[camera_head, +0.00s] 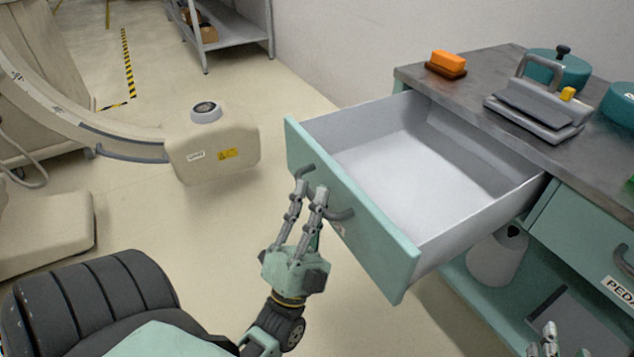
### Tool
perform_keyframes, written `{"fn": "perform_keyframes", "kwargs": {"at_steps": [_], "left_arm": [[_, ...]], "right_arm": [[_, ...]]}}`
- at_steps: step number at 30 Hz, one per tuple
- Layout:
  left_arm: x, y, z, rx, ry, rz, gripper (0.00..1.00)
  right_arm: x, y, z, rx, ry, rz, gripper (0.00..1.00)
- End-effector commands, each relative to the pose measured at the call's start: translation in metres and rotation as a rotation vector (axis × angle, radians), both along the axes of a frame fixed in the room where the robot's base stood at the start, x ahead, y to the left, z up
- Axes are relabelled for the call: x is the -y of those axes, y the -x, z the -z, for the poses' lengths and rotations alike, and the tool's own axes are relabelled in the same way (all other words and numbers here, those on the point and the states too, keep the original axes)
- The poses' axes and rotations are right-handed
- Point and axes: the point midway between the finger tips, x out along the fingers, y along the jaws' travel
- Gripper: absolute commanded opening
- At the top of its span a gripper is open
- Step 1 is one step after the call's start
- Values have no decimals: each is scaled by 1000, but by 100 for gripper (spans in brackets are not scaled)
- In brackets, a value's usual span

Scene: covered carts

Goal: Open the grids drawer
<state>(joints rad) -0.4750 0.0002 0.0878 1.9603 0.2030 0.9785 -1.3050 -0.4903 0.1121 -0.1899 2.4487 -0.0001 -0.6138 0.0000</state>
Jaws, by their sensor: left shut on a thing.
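The drawer (350,212) with a mint green front is pulled far out of the cart and shows an empty grey-white inside. Its label is mostly hidden behind my gripper, so I cannot read it. My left gripper (311,190) is shut on the dark grey drawer handle (341,214), with its fingers around the bar at the front. My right gripper (548,340) shows only in part at the bottom right edge, below the cart's other drawer; its fingers are cut off by the frame.
The cart's metal top (470,80) holds an orange block (449,62) on a brown base, a grey handled device (538,105) and teal lidded pots (556,70). A closed drawer (590,240) is at right. A beige machine (212,150) stands left; floor between is clear.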

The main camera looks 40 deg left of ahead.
Motion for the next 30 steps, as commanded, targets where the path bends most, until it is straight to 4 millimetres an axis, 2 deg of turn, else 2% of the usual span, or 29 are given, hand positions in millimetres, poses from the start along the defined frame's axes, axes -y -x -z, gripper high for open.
{"fn": "perform_keyframes", "kwargs": {"at_steps": [3,4,7,17,23,30], "left_arm": [[2,-1,4,-11,5,7,0],[2,-1,5,-11,5,7,11],[2,-1,4,-10,4,6,18],[1,1,4,-5,2,1,18],[6,18,27,-10,3,1,18],[16,49,67,-11,2,2,18]], "right_arm": [[0,0,0,1,0,0,40],[0,0,0,1,0,0,40],[0,0,0,1,0,0,40],[0,0,0,2,-1,-1,40],[0,0,0,2,-1,-1,40],[0,0,0,2,-1,-1,40]]}}
